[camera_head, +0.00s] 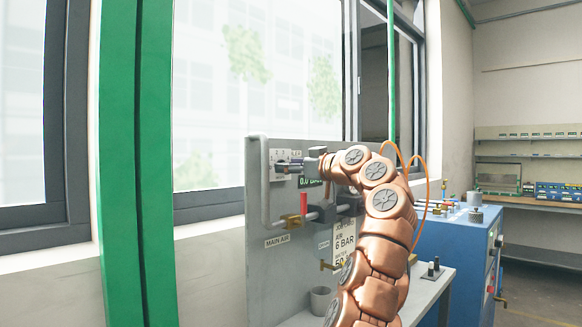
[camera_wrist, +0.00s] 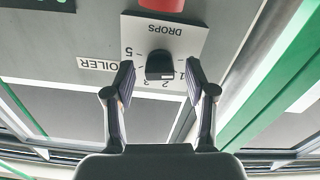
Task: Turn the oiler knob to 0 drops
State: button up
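The oiler knob (camera_wrist: 159,64) is small and black. It sits on a white dial plate (camera_wrist: 193,40) lettered DROPS, with numbers around the knob, all upside down in the wrist view. I cannot tell which number the knob points to. An OILER label (camera_wrist: 97,64) is beside the plate. My gripper (camera_wrist: 159,68) is open, one finger on each side of the knob, with a visible gap to it on both sides. In the head view my gripper (camera_head: 290,167) is at the upper part of the grey panel (camera_head: 257,290), and the knob is hidden there.
A valve with a red handle (camera_head: 303,203) and a MAIN AIR label (camera_head: 277,241) are below my gripper. A green display (camera_head: 308,181) is partly hidden by my arm. A grey cup (camera_head: 321,300) stands at the panel's foot. A blue machine (camera_head: 464,250) is to the right.

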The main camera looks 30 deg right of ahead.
jog(key=v, duration=1.2)
dwell(0.6)
